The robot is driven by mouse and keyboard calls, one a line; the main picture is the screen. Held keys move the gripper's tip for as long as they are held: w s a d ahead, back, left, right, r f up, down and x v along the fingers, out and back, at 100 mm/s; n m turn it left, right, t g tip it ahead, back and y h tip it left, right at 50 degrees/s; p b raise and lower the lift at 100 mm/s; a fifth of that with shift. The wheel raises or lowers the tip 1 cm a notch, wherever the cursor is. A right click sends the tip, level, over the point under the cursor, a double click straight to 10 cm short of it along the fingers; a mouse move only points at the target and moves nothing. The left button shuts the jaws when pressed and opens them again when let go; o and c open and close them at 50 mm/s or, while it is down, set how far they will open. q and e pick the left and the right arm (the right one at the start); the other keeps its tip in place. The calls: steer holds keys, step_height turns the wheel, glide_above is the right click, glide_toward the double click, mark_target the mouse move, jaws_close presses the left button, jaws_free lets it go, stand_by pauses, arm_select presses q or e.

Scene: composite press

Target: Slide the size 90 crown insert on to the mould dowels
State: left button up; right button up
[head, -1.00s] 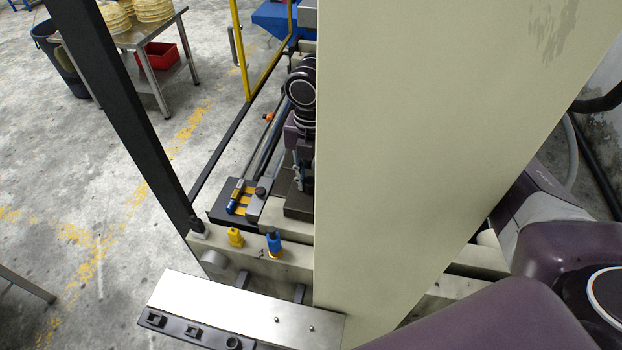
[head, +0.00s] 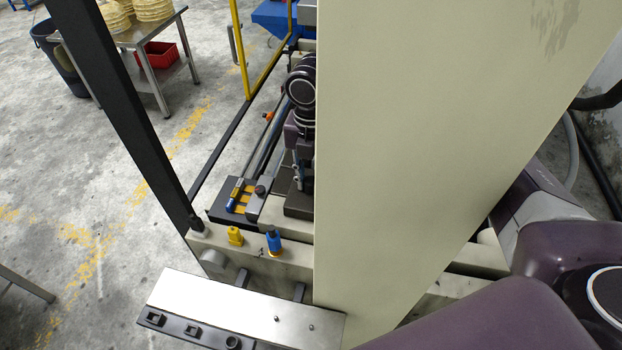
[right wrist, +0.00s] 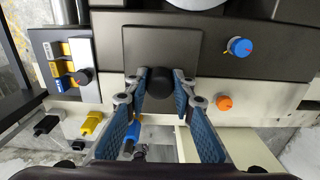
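In the right wrist view a dark plate (right wrist: 204,37) carries a black round knob (right wrist: 160,83). It may be the crown insert, but I read no size mark on it. My right gripper (right wrist: 160,90) is open, with its blue-padded fingers on either side of the knob and a small gap showing at each side. In the head view this gripper (head: 298,178) shows only partly at the column's left edge, over the press bed. The mould dowels are not identifiable in either view. My left gripper is not in view.
The wide cream press column (head: 430,120) hides most of the press bed in the head view. A dark post (head: 125,115) and a steel control shelf (head: 235,303) stand nearer. Blue (right wrist: 240,47) and orange (right wrist: 224,103) knobs sit right of my right gripper.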

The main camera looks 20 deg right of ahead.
steer(key=o, duration=0.4)
